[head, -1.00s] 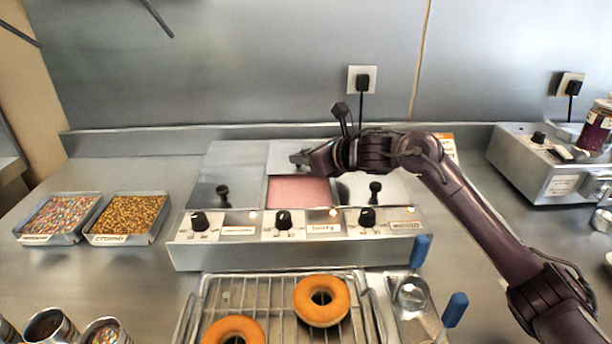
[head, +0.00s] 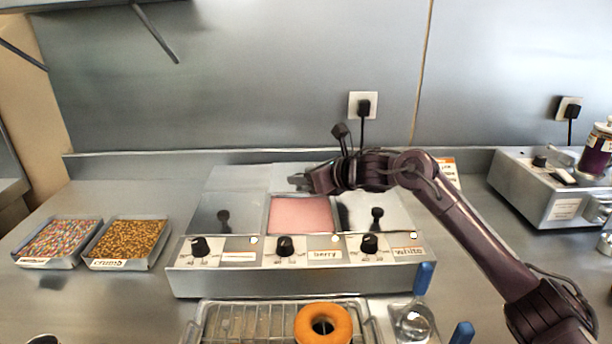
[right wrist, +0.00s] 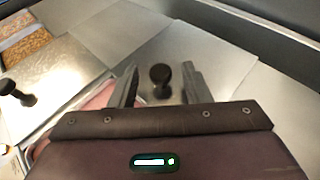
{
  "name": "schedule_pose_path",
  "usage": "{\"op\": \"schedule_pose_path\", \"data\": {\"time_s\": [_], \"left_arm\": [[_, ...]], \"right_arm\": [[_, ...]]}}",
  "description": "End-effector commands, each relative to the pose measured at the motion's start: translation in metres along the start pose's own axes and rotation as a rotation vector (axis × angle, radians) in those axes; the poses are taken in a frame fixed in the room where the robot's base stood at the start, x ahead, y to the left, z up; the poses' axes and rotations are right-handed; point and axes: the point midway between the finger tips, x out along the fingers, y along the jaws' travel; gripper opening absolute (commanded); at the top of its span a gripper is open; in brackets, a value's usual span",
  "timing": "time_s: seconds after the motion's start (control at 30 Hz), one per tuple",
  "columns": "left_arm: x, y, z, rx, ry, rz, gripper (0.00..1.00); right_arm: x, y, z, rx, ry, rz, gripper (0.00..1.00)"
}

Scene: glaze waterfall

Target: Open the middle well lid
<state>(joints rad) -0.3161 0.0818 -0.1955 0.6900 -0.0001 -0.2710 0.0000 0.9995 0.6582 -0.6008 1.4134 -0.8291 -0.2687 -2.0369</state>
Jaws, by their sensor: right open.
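The glaze warmer (head: 225,282) has three wells in a row. Its middle well shows pink glaze (head: 301,215), uncovered. The middle well lid (head: 284,174) lies flat behind the opening, partly hidden by my right gripper (head: 298,183). In the right wrist view, the gripper (right wrist: 158,85) is open, with the lid's dark knob (right wrist: 160,74) standing between its fingers, with a visible gap on each side. My left gripper is out of view.
Trays of sprinkles (head: 60,240) and crumb (head: 128,243) stand at the left. A wire rack (head: 250,318) with a donut (head: 323,324) and blue-handled tools (head: 424,278) are in front. Another appliance (head: 545,190) stands at the right. A wall rises behind the counter.

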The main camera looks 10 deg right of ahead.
Motion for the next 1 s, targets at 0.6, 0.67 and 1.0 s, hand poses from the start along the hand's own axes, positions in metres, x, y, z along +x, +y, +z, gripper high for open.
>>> {"op": "schedule_pose_path", "data": {"time_s": [0.6, 0.67, 1.0], "left_arm": [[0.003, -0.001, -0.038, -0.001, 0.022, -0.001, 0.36], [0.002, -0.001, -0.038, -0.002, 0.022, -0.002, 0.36], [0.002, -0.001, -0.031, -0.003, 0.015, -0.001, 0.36]], "right_arm": [[-0.076, 0.000, -0.001, -0.001, 0.000, 0.000, 0.43], [-0.077, 0.000, -0.001, 0.000, 0.001, 0.000, 0.43], [-0.077, 0.000, 0.000, 0.000, 0.000, 0.000, 0.43]]}}
